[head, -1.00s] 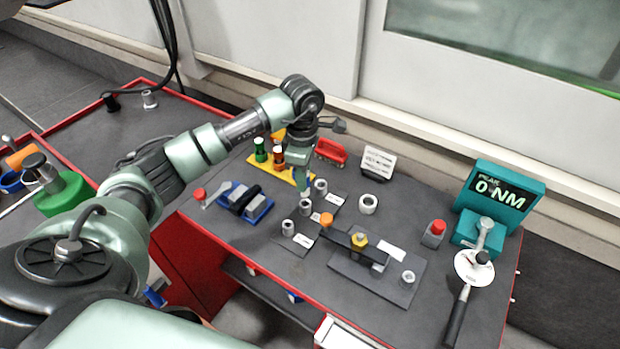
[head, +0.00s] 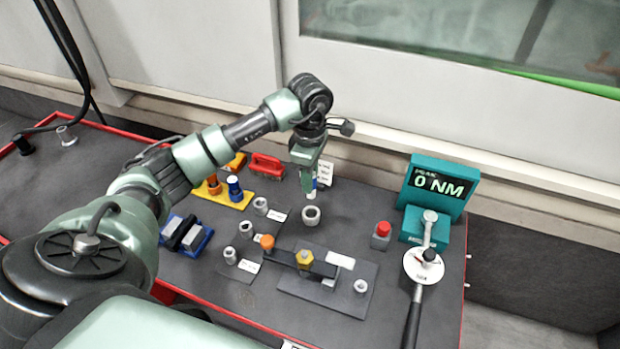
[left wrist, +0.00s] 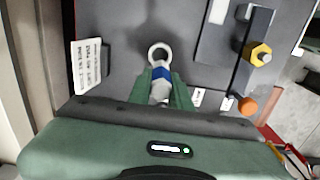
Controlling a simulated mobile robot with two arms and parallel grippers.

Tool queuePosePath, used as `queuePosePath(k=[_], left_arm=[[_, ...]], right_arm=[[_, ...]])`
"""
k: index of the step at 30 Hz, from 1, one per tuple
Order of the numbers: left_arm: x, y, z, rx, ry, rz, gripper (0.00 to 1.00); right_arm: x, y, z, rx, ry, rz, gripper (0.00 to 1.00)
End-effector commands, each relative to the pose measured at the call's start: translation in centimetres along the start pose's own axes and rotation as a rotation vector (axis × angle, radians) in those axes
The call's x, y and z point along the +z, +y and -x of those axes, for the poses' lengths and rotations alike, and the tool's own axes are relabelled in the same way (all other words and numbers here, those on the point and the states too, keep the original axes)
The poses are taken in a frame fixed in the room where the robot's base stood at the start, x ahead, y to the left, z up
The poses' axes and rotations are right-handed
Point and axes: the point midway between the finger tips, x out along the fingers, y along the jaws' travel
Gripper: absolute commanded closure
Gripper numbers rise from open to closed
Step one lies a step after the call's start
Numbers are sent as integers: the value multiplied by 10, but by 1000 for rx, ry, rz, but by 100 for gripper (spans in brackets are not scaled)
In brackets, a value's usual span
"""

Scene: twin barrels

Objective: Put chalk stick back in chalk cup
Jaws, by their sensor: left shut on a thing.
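My left gripper (head: 313,188) points down and is shut on the chalk stick (head: 314,193), a short pale stick with a blue band. The stick also shows between the green fingers in the left wrist view (left wrist: 160,93). The chalk cup (head: 311,217), a small light grey round cup, stands on the dark bench just below the gripper. In the left wrist view its rim (left wrist: 160,47) shows just beyond the stick's end. The stick's tip is above or at the near rim; I cannot tell whether it touches. My right gripper is not in view.
A white sign (head: 325,174) stands just behind the gripper. A dark fixture plate (head: 340,300) with a yellow hex piece (head: 304,259) lies in front. Several grey sockets (head: 260,206) stand left. A teal gauge (head: 436,195) and red-topped block (head: 381,236) stand right.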

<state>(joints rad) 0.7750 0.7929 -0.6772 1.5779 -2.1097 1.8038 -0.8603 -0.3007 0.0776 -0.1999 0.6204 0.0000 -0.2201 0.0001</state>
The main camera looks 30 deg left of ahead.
Motion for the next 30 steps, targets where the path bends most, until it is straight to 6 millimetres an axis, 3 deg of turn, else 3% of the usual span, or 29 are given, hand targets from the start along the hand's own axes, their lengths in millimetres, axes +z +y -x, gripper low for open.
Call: queuePosePath(k=[5, 21, 30], left_arm=[[0, 0, -6, 2, -1, 0, 100], [0, 0, -54, 1, 0, 1, 100], [0, 0, -58, 1, 0, 1, 100]], right_arm=[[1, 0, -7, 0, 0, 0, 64], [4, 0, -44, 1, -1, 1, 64], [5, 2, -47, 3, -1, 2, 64]])
